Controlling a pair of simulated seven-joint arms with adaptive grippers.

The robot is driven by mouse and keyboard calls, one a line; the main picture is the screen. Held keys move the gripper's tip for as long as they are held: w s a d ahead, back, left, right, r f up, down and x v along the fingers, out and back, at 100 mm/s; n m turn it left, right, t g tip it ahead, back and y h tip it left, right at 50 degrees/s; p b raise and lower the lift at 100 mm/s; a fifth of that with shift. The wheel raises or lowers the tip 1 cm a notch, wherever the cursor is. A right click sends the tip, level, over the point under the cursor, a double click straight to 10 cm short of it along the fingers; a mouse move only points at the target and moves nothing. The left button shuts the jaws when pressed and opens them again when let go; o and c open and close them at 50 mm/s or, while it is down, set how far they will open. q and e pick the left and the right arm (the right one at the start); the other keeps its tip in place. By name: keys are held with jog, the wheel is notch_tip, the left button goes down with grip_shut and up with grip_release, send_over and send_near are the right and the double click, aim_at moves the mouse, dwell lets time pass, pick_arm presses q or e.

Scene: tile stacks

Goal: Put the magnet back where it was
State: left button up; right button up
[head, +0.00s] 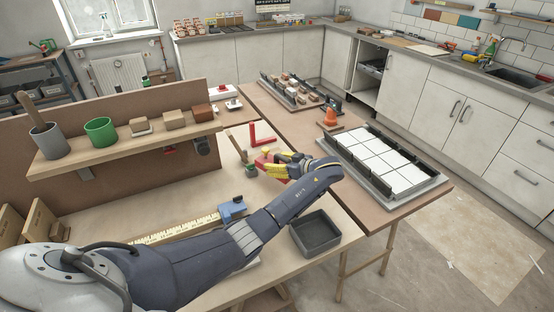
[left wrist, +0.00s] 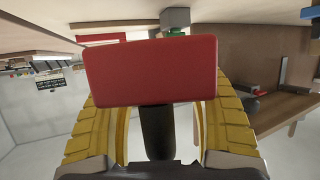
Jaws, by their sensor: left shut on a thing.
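My left gripper (head: 280,165) is above the workbench, its yellow fingers shut on a red block. The block (head: 266,159) shows at the fingertips in the head view, partly hidden by the fingers. In the left wrist view the red block (left wrist: 150,72) fills the middle, with a dark stem (left wrist: 157,132) below it between the yellow fingers. I take this block to be the magnet; no label shows. Its exact height above the bench cannot be told. My right gripper is not in view.
A small green pot (head: 251,170) stands close to the gripper. A red L-shaped piece (head: 261,136) is just behind. A grey bin (head: 314,234) sits at the bench's front edge. A tile tray (head: 421,184) and an orange cone (head: 331,117) are to the right.

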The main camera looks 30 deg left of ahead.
pick_arm(q)
jog(key=shift+f, duration=0.95)
jog(key=shift+f, duration=0.5)
jog(key=o, duration=1.6)
jog(key=shift+f, duration=0.1)
jog(key=shift+c, duration=0.2)
jog(key=shift+r, duration=0.55)
jog(key=v, duration=1.2)
